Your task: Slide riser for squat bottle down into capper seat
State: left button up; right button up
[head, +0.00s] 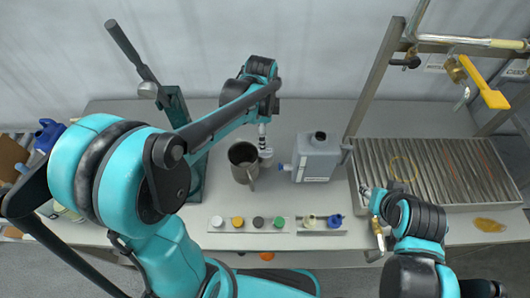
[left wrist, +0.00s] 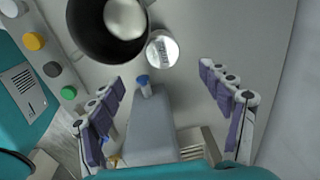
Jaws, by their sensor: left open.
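A short silver cylinder with a label on its face (left wrist: 162,48) stands beside the dark pot; it may be the riser, but I cannot tell for sure. In the head view the same small silver piece (head: 266,154) sits just right of the pot, partly covered by my left gripper (head: 262,132). My left gripper (left wrist: 160,76) is open and empty, its fingers spread either side of and short of the cylinder. The green lever stand (head: 193,160) at the left looks like the capper; its seat is hidden behind my left arm. My right gripper (head: 371,203) is near the rack; its jaws are unclear.
A grey metal pot (head: 242,157) stands close left of the cylinder. A grey canister with a blue cap (head: 318,160) stands close right. A ribbed metal tray (head: 440,172) fills the right.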

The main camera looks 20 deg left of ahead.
aim_at(265, 153)
pick_arm(q)
jog(key=shift+m+g, duration=0.3)
jog(key=shift+m, duration=0.5)
jog(key=f+b, duration=0.1)
jog(key=f, duration=0.3)
jog(key=f+b, duration=0.1)
jog(key=f, duration=0.3)
jog(key=w+f+b, duration=0.1)
jog(key=f, duration=0.4)
jog(key=shift+d+f, duration=0.1)
jog(key=c, duration=1.7)
jog(key=shift+o, duration=0.2)
notch_tip(265, 153, up, 18)
jog(key=p, duration=0.4)
jog(key=shift+p, duration=0.35)
